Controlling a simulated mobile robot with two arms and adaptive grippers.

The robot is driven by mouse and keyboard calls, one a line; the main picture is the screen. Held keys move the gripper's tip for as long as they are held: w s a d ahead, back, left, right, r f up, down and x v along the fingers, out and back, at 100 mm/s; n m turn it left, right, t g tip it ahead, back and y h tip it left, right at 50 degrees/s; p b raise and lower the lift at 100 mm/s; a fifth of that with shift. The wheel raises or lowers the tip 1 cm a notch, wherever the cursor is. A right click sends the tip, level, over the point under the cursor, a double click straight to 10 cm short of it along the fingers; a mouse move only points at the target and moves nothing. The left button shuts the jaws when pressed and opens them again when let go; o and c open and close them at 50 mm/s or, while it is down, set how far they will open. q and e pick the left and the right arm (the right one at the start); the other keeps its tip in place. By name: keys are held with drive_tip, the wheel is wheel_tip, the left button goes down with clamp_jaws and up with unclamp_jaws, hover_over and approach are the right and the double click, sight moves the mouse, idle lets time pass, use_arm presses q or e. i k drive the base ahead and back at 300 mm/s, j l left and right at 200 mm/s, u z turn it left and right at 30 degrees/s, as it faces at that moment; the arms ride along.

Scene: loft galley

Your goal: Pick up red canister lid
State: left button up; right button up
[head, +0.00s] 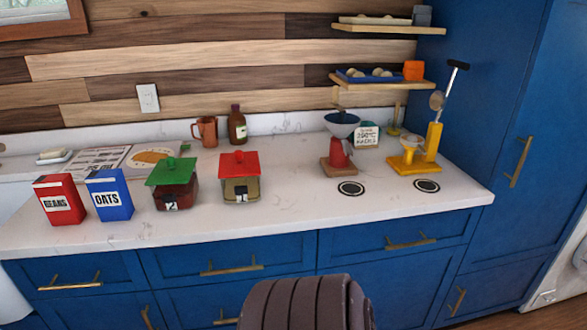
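The red canister lid (239,163) is a flat square lid with a small knob on top. It sits on a squat glass canister (241,190) with pale contents and a white label, near the middle of the counter. A second canister (174,194) with darker contents stands to its left under a green lid (171,171). Neither of my grippers is visible in the head view. A dark ribbed part at the bottom centre looks like part of my own body.
A red beans box (59,200) and blue oats box (109,195) stand left on the white counter (290,215). A copper mug (205,131) and brown bottle (237,126) stand behind.

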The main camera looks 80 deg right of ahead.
sight(237, 164)
drive_tip(key=z, duration=2.25)
